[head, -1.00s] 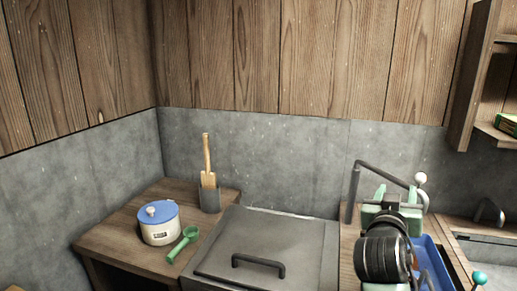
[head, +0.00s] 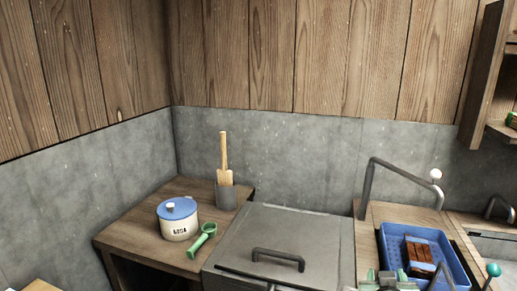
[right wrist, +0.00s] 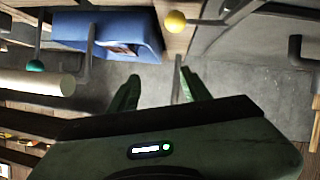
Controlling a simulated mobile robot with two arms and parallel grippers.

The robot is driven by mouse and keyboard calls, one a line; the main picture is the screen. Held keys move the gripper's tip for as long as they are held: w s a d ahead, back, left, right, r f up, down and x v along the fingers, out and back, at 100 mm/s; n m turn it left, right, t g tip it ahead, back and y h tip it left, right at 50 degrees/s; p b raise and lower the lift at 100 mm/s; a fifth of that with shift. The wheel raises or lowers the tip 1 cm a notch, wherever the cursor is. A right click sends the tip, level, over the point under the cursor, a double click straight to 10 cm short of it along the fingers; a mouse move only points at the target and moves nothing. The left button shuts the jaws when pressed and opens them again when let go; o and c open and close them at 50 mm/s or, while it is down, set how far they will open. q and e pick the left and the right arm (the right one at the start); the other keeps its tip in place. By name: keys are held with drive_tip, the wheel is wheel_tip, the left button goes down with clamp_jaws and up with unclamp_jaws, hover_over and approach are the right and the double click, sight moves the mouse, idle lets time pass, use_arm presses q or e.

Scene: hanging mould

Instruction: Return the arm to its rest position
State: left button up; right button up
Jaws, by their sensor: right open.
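My right gripper (head: 387,277) shows only as green tips at the bottom edge of the head view, in front of the blue tray. In the right wrist view its two green fingers (right wrist: 159,88) are spread apart with nothing between them. The rest of my right arm is out of the head view. A dark brown block with orange-brown edges (head: 420,256) lies in the blue tray (head: 394,232). The tray also shows in the right wrist view (right wrist: 140,25), clear of the fingers. My left gripper is not in view.
A bent dark bar with a white knob (head: 405,170) rises behind the tray. A teal knob (head: 493,269) stands at right. A grey lid with a handle (head: 290,222) lies left of the tray. A blue-lidded pot (head: 178,226), green scoop (head: 203,240) and utensil holder (head: 226,196) stand further left.

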drive_tip(key=s+a+f+n+g+y, duration=0.1)
drive_tip(key=s+a+f+g+y, duration=0.15)
drive_tip(key=s+f, duration=0.6)
drive_tip(key=s+a+f+n+g+y, duration=0.25)
drive_tip(key=s+f, duration=0.25)
drive_tip(key=s, duration=0.6)
drive_tip(key=s+a+f+n+g+y, duration=0.1)
drive_tip(key=s+a+f+g, duration=0.25)
drive_tip(key=s+f, duration=0.45)
drive_tip(key=s+f+g+p, duration=0.1)
drive_tip(key=s+f, duration=0.1)
drive_tip(key=f, duration=1.1)
drive_tip(key=s+f, duration=0.2)
drive_tip(key=f, duration=1.1)
drive_tip(key=s+d+f+g, duration=0.1)
drive_tip(key=s+d+f, duration=0.1)
drive_tip(key=s+f, duration=1.1)
drive_tip(key=s+p, duration=0.1)
drive_tip(key=s, duration=0.1)
drive_tip(key=shift+s+d+f, duration=0.15)
drive_tip(key=shift+s+d, duration=0.15)
drive_tip(key=shift+g, duration=0.25)
